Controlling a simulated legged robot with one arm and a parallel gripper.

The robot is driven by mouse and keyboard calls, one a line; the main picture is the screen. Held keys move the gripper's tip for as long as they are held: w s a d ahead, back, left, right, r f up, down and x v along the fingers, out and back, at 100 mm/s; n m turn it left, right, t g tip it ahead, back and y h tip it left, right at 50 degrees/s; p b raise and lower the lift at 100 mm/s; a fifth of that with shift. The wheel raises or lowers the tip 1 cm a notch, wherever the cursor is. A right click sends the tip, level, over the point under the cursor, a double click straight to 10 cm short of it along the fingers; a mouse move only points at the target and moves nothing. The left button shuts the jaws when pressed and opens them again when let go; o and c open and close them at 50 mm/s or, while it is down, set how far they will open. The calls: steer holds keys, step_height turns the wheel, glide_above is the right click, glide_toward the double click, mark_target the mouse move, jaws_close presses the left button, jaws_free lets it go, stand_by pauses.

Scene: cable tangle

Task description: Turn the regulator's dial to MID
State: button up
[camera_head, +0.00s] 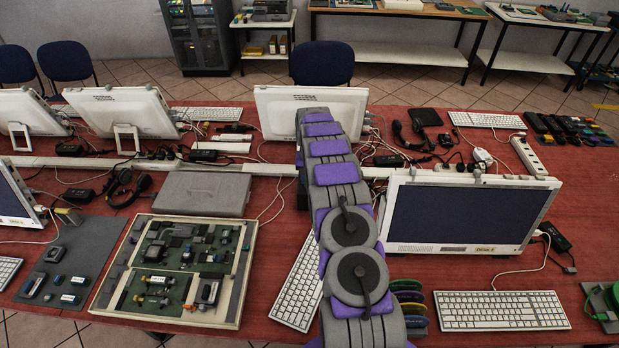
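I cannot pick out the regulator or its dial for certain. A shallow pale case (237,305) on the red table at the left holds green boards with several small electronic parts. A grey mat (92,240) left of it bears several small dark and blue-and-white modules. No dial markings are readable at this size. My grey and purple arm runs up the middle of the picture, and my gripper cannot be made out.
A closed grey box (203,194) lies behind the case. A monitor (458,214) and a keyboard (501,310) stand at the right. Another keyboard (299,292) lies partly behind my arm. Coloured discs (411,307) lie right of my arm. Loose cables (272,200) cross the table.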

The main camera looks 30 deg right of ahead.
steer(key=shift+a+r, duration=0.1)
steer(key=shift+r, duration=0.35)
step_height(320, 180, up, 16)
steer(key=p, duration=0.2)
steer(key=shift+r, duration=0.15)
steer(key=shift+r, duration=0.1)
